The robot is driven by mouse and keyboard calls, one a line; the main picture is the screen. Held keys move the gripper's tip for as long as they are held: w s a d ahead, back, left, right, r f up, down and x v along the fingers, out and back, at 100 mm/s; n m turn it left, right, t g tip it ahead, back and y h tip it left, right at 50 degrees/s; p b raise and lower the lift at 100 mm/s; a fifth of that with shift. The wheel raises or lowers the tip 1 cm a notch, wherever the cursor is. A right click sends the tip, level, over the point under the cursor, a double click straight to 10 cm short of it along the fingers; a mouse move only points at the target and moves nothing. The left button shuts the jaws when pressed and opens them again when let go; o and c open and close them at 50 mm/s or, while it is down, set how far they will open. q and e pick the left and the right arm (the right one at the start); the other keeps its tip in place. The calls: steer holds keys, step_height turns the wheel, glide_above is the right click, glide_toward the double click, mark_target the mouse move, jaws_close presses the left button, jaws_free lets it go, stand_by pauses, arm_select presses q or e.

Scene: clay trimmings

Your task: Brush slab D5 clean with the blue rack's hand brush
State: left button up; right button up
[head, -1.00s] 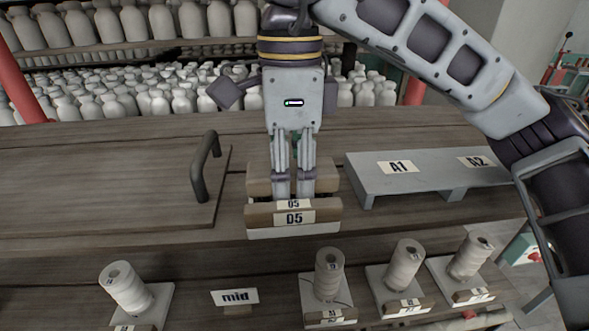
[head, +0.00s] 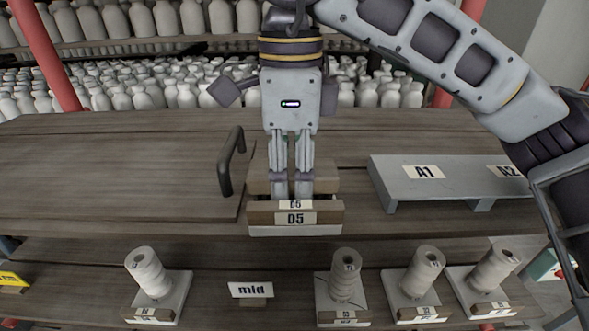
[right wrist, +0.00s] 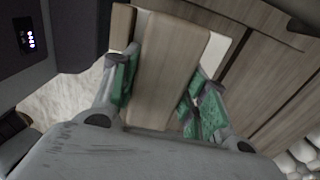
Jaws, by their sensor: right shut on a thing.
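Slab D5 (head: 330,217) is a wooden block with D5 labels and a pale underside, near the middle of the head view. My right gripper (head: 291,188) points down and is shut on it. In the right wrist view, the green finger pads of my right gripper (right wrist: 160,88) sit on either side of the wooden block of slab D5 (right wrist: 170,50). I cannot tell whether its underside is clear of the shelf. My left gripper is out of view. I see no blue rack and no hand brush.
A wooden board with a black handle (head: 228,165) lies left of slab D5. A grey stand marked A1 (head: 424,172) and A2 is on the right. Pale spools on bases (head: 150,275) and a "mid" sign (head: 251,290) line the front. White bottles (head: 110,90) fill the back.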

mark_target(315, 167)
steer(key=shift+d, duration=0.15)
steer(key=shift+d+f+b, duration=0.1)
steer(key=shift+d+b, duration=0.4)
steer(key=shift+d, duration=0.8)
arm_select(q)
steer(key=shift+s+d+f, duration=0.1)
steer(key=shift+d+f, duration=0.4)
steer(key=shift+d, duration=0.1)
arm_select(e)
steer(key=shift+d, duration=0.1)
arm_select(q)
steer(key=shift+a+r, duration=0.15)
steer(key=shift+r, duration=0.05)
arm_select(e)
steer(key=shift+d, duration=1.55)
steer(key=shift+a, duration=0.15)
arm_select(q)
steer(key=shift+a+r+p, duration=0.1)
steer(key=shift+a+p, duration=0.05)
steer(key=shift+p, duration=0.15)
arm_select(e)
steer(key=shift+a, duration=1.4)
steer(key=shift+a, duration=0.1)
